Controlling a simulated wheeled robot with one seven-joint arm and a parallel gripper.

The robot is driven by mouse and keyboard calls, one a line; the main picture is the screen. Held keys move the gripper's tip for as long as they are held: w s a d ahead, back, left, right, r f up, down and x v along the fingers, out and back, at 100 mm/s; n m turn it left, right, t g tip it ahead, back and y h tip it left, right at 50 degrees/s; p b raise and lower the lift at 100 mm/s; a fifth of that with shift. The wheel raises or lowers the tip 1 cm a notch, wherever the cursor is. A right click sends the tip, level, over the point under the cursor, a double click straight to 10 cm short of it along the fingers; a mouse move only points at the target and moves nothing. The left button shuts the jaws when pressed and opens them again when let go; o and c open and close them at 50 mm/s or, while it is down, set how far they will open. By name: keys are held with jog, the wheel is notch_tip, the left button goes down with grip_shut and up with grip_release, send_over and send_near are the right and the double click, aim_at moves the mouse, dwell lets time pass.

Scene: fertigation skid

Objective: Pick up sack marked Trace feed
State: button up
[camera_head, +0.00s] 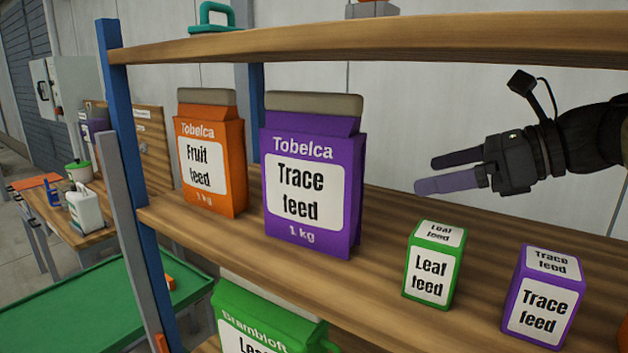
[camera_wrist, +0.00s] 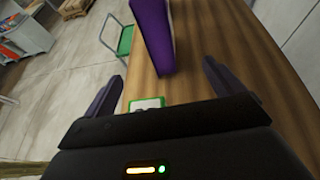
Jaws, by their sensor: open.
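The purple sack marked Trace feed (camera_head: 309,180) stands upright on the middle shelf in the head view, with a beige folded top. In the wrist view a purple sack side (camera_wrist: 154,35) stands ahead, between and beyond the fingertips. My gripper (camera_head: 432,174) is open and empty, to the right of the sack and apart from it, with its fingers pointing left toward it. In the wrist view the two fingers (camera_wrist: 164,72) are spread wide. A small purple box also marked Trace feed (camera_head: 542,297) stands at the right front of the shelf.
An orange Fruit feed sack (camera_head: 210,155) stands left of the purple sack. A green Leaf feed box (camera_head: 433,265) stands on the shelf below my gripper. The upper shelf board (camera_head: 400,40) runs overhead, and a blue post (camera_head: 135,170) stands at left. A green sack (camera_head: 265,325) is below.

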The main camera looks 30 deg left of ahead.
aim_at(358, 189)
jog(key=p+x, duration=0.1)
jog(key=x, duration=1.1)
jog(key=shift+a, duration=0.15)
jog(key=p+x, duration=0.1)
jog(key=x, duration=0.4)
jog(key=shift+a+r, duration=0.1)
jog(key=shift+a, duration=0.1)
jog(key=shift+w, duration=0.1)
jog(key=shift+d, duration=0.15)
